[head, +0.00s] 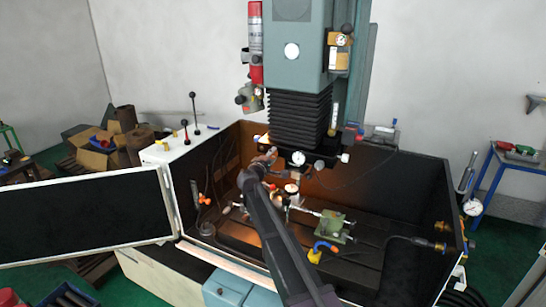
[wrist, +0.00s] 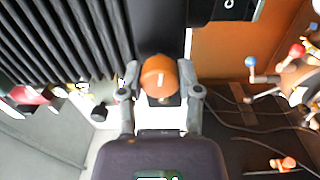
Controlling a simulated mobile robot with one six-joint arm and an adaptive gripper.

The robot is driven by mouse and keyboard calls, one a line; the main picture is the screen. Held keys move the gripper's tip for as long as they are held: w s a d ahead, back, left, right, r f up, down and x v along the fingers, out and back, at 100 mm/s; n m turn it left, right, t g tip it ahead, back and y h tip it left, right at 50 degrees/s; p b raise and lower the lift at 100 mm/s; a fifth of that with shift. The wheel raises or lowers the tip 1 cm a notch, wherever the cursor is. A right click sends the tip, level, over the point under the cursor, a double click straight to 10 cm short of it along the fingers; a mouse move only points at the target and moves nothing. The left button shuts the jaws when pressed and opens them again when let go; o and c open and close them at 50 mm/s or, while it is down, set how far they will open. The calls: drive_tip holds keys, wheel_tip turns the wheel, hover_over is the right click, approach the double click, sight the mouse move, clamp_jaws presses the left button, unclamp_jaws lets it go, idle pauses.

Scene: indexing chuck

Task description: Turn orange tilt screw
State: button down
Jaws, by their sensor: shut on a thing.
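The orange tilt screw (wrist: 160,77) shows as a round orange knob with a pale mark on its face, in the middle of the wrist view. My gripper (wrist: 161,88) has one finger on each side of the knob and is shut on it. What lies behind the knob is mostly hidden. In the head view my gripper (head: 267,160) is just below the black bellows of the machine, and the knob is too small there to make out clearly.
Black bellows (wrist: 70,40) fill the upper left of the wrist view. Dark enclosure walls (head: 410,195) surround the bed. A dial gauge (head: 298,158) hangs close right of my gripper.

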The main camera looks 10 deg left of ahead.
drive_tip(key=n, duration=0.6)
drive_tip(key=shift+w+n, duration=0.1)
drive_tip(key=shift+n, duration=0.3)
drive_tip(key=n, duration=0.6)
drive_tip(key=shift+r+y, duration=0.1)
drive_tip(key=shift+y, duration=0.2)
drive_tip(key=n, duration=0.7)
drive_tip(key=shift+a+p, duration=0.1)
drive_tip(key=shift+p, duration=0.2)
drive_tip(key=n, duration=0.6)
drive_tip(key=shift+n, duration=0.3)
drive_tip(key=shift+c, duration=1.5)
unclamp_jaws()
